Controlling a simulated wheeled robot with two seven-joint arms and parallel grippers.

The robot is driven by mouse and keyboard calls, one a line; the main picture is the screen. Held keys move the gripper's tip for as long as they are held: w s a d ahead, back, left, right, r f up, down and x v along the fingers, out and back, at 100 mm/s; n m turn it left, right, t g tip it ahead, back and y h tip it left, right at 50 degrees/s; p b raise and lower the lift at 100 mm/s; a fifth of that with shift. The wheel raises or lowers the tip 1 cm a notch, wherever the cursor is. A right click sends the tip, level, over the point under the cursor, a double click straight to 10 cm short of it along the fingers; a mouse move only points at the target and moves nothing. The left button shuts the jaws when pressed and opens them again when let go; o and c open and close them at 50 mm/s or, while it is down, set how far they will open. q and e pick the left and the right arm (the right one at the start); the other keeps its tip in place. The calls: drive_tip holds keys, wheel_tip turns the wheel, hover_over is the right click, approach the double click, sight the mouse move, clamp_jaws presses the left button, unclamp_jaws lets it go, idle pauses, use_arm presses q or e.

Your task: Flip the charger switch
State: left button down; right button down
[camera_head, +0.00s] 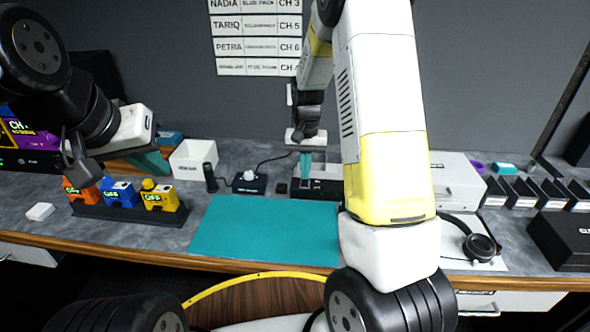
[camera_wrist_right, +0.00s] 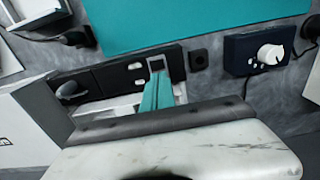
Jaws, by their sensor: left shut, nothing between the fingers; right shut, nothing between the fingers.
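The charger appears to be a long black box (camera_head: 327,189) at the back of the counter, behind the teal mat. The right wrist view shows its black top (camera_wrist_right: 103,77) with pale oval parts and a small grey-framed square (camera_wrist_right: 157,64), perhaps the switch. My right gripper (camera_head: 306,179) is shut, its teal fingers pointing down at the charger. In the right wrist view its fingertips (camera_wrist_right: 157,78) are at the framed square, partly covering it; contact cannot be told. My left gripper (camera_head: 153,163) is shut and empty above the counter's left side.
A dark box with a white knob (camera_head: 249,182) stands left of the charger. Orange, blue and yellow packs (camera_head: 160,197) marked OFF sit in a black rack. A white box (camera_head: 193,160) stands behind. The teal mat (camera_head: 258,230) is clear. Headphones (camera_head: 479,246) lie right.

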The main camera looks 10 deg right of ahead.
drive_tip(key=shift+f, duration=0.25)
drive_tip(key=shift+r, duration=3.6)
drive_tip(key=s+a+r+n+t+y, duration=0.1)
drive_tip(key=s+r+n+t+y, duration=0.15)
drive_tip(key=s+r, duration=1)
drive_tip(key=s+a+r+n+t, duration=0.1)
drive_tip(key=s+r+t, duration=0.2)
drive_tip(key=s, duration=0.8)
drive_tip(key=shift+s+r+t, duration=0.3)
drive_tip(key=shift+s+t, duration=0.05)
drive_tip(key=shift+s, duration=0.05)
drive_tip(key=shift+a, duration=0.1)
